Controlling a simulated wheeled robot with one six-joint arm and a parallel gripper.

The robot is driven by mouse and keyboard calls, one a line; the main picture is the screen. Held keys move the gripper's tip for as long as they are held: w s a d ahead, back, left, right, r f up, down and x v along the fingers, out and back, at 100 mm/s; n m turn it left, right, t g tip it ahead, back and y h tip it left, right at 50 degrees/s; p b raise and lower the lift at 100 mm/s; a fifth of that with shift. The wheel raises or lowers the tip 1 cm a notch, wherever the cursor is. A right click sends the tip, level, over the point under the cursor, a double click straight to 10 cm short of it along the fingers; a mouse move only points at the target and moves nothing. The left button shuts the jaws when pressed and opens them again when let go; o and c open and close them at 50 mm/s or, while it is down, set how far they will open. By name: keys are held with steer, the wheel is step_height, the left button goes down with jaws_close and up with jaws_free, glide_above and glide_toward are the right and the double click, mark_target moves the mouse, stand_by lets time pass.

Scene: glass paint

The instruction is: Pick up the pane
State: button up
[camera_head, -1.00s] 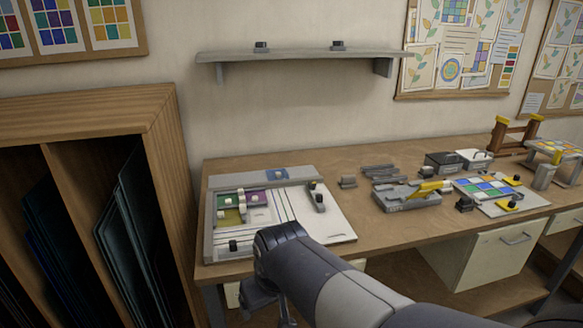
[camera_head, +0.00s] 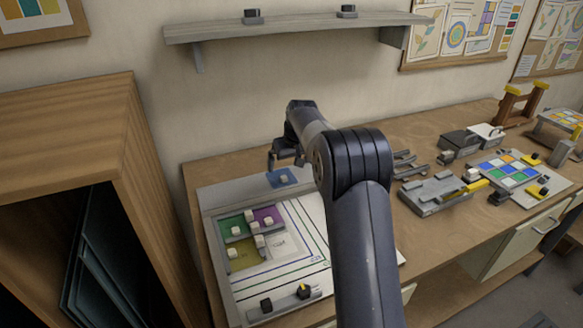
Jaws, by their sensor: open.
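A small blue pane (camera_head: 276,179) with a pale knob on top lies on the grey strip at the back of the white work board (camera_head: 312,212). My gripper (camera_head: 286,161) is open, its fingers pointing down just behind and above the blue pane in the picture. Nothing shows between the fingers, and I cannot tell the exact height gap. A green pane (camera_head: 229,221), a purple pane (camera_head: 275,211) and an olive pane (camera_head: 247,262) lie on the left part of the board, with pale knobs on or beside them. My arm hides the board's right part.
A bar with dark knobs (camera_head: 285,303) lies at the board's front. Right of my arm are a grey fixture (camera_head: 432,196) and a coloured grid panel (camera_head: 512,172). A wooden rack (camera_head: 70,130) stands left, and a grey shelf (camera_head: 300,25) hangs above.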

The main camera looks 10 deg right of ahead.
steer(key=p, duration=0.1)
glide_above(285, 179)
steer(key=s, duration=0.3)
steer(key=f, duration=0.4)
steer(key=shift+w+d+f, duration=0.25)
steer(key=shift+d+f, duration=0.05)
steer(key=shift+d, duration=0.05)
steer(key=shift+p+x, duration=1.1)
steer(key=shift+x, duration=1.85)
steer(key=shift+a, duration=0.1)
steer(key=shift+c, duration=0.3)
steer(key=c, duration=0.9)
steer(key=shift+o, duration=0.2)
